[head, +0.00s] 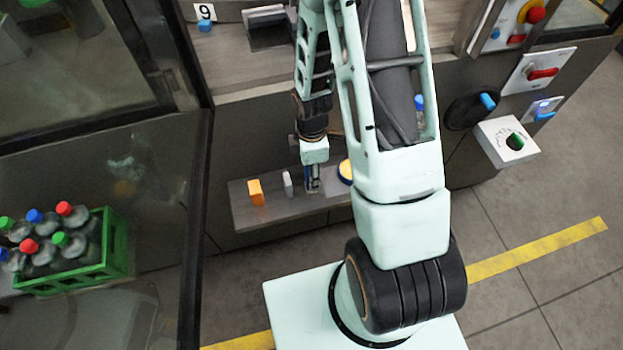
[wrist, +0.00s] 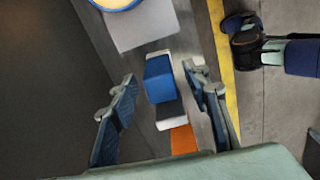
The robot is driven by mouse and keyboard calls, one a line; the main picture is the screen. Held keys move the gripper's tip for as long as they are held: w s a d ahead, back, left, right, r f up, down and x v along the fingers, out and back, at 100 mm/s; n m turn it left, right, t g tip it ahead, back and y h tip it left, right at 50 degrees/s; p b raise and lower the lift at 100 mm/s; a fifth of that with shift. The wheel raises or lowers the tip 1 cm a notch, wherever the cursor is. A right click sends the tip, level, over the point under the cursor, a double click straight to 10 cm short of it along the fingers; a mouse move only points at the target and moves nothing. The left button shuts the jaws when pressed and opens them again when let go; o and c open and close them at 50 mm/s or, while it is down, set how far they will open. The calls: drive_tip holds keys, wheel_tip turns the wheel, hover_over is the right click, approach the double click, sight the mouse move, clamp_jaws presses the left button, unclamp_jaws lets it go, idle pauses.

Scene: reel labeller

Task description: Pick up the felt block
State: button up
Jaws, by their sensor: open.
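My gripper (wrist: 159,74) is open, one finger on each side of a blue block (wrist: 160,80) in the wrist view, with gaps showing on both sides. The blue block stands in line with the other items on the low shelf (head: 240,209); I take it for the felt block, though its material cannot be made out. In the head view my gripper (head: 312,188) points down at the shelf and mostly hides this block. How deep the fingertips reach beside it is unclear.
A grey-white block (head: 288,184) and an orange block (head: 256,192) stand left of my gripper. A glass door (head: 95,190) and a green bottle crate (head: 118,245) are at left. Control boxes (head: 507,142) are at right.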

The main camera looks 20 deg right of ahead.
drive_tip(key=shift+f, duration=0.75)
clamp_jaws()
drive_tip(key=shift+r, duration=0.2)
